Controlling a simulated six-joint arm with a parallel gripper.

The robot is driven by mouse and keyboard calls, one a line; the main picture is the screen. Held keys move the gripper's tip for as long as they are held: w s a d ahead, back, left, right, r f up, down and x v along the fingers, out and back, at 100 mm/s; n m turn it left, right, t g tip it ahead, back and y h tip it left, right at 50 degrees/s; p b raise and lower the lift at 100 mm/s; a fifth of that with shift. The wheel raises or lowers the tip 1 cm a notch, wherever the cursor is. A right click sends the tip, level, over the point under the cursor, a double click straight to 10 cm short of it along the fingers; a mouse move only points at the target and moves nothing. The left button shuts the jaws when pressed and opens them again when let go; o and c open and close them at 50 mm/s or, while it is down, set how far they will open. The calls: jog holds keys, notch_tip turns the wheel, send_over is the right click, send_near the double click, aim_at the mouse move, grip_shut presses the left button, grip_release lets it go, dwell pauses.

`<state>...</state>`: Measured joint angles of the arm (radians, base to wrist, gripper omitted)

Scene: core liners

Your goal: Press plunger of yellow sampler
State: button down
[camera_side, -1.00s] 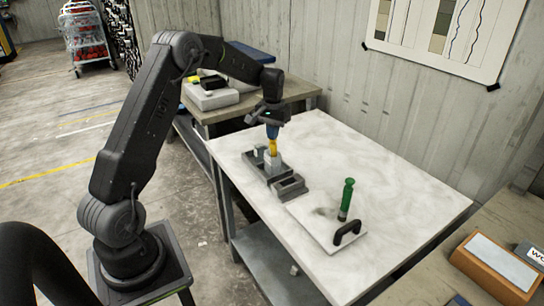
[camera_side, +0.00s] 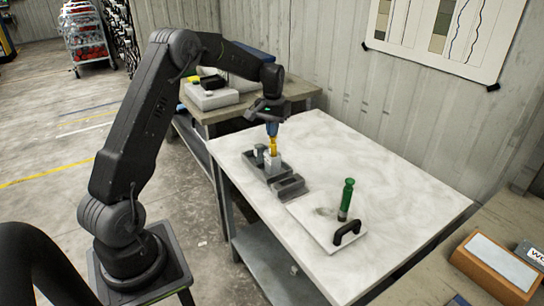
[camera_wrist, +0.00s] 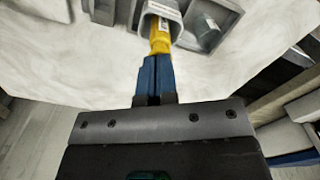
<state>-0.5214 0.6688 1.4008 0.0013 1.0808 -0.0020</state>
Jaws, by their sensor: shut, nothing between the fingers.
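The yellow sampler (camera_side: 274,146) stands upright in a light grey holder (camera_side: 272,163) on the white table. In the wrist view the yellow sampler (camera_wrist: 160,36) shows just beyond my blue fingertips. My gripper (camera_side: 272,129) points down directly over the top of the sampler. In the wrist view my gripper (camera_wrist: 154,62) has its two blue fingers together with nothing between them. The fingertips look at or very near the sampler's top; I cannot tell whether they touch. The plunger itself is hidden by the fingers or too small to make out.
The table's right and back are clear.

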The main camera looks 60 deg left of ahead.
jog(key=shift+w+r, duration=0.1)
jog(key=shift+r, duration=2.5)
jog(key=s+d+r+m+t, duration=0.1)
jog(key=s+d+r, duration=0.35)
jog(key=d, duration=0.35)
jog(key=s+d+r+m+t, duration=0.1)
jog(key=s+d+r+m, duration=0.1)
jog(key=s+d+r, duration=0.35)
jog(key=s+d+f+m+t, duration=0.1)
jog(key=s+d+m+t, duration=0.2)
jog(key=s+d, duration=0.9)
jog(key=s, duration=0.4)
jog(key=shift+s+d+f+t, duration=0.15)
jog(key=shift+s+d+t, duration=0.15)
jog(key=shift+s+d, duration=0.1)
